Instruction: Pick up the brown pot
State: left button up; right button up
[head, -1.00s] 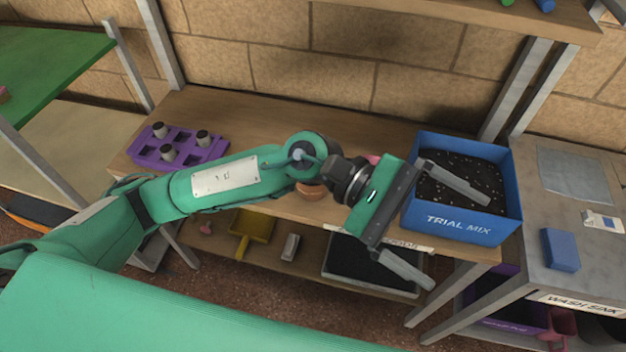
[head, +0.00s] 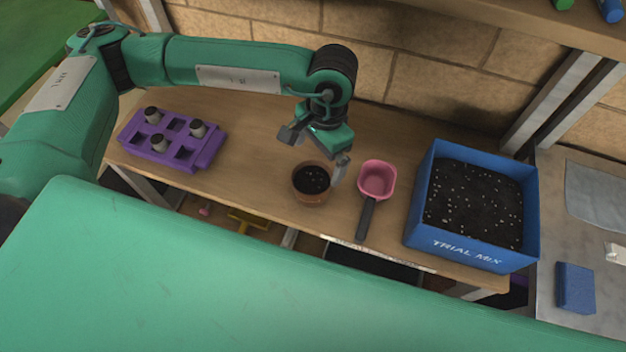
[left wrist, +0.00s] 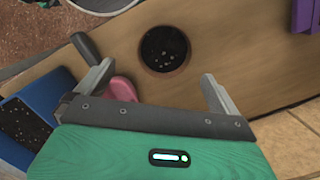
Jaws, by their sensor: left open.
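The brown pot (head: 311,197), filled with dark soil, stands upright on the wooden bench between the purple tray and the pink scoop. My left gripper (head: 318,152) is open and empty, with its fingers above and just behind the pot in the head view. In the left wrist view the pot (left wrist: 165,49) lies ahead of and between the two spread fingers (left wrist: 158,84), with no visible contact. My right gripper is not in view.
A pink scoop (head: 376,180) with a dark handle lies just right of the pot. A blue box (head: 470,250) marked TRIAL MIX stands farther right. A purple tray (head: 195,155) with several small plugs sits at left. Bare bench (head: 250,180) lies between tray and pot.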

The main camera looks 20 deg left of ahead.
pick_arm(q)
notch_tip(320, 180, down, 3)
jog(key=p, duration=0.3)
send_over(312, 192)
notch_tip(312, 192, down, 6)
jog(key=shift+f, duration=0.35)
jog(key=c, duration=1)
jog(key=shift+c, duration=0.2)
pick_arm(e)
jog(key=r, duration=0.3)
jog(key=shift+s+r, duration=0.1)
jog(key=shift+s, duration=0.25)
